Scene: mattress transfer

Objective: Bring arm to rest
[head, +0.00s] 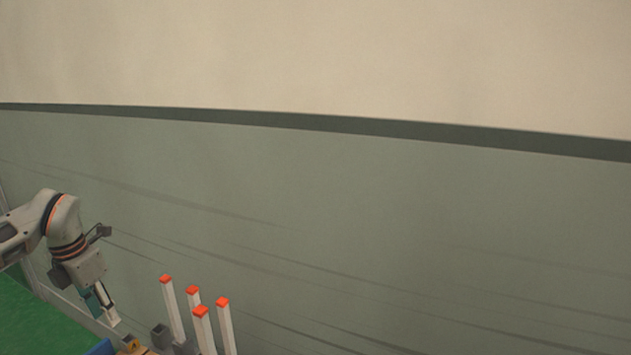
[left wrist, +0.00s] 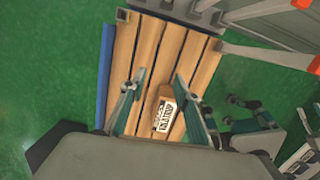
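My left gripper (head: 110,318) hangs fingers down at the lower left of the head view. In the left wrist view its two fingers (left wrist: 155,85) are spread apart with nothing held between them. Beyond the fingers, a small tan block with a printed white label (left wrist: 165,112) lies on a wooden slatted platform (left wrist: 150,38). The gap between the fingers and the block is hard to judge. Dark and teal parts (left wrist: 250,125) at the right of the wrist view may be my right gripper; its opening is unclear. My right arm does not show in the head view.
Several white posts with orange tops (head: 224,320) stand right of the left gripper. A blue strip (left wrist: 104,75) runs along the platform's left side. Green floor (left wrist: 45,80) lies clear on the left. A grey-green wall (head: 400,230) fills much of the head view.

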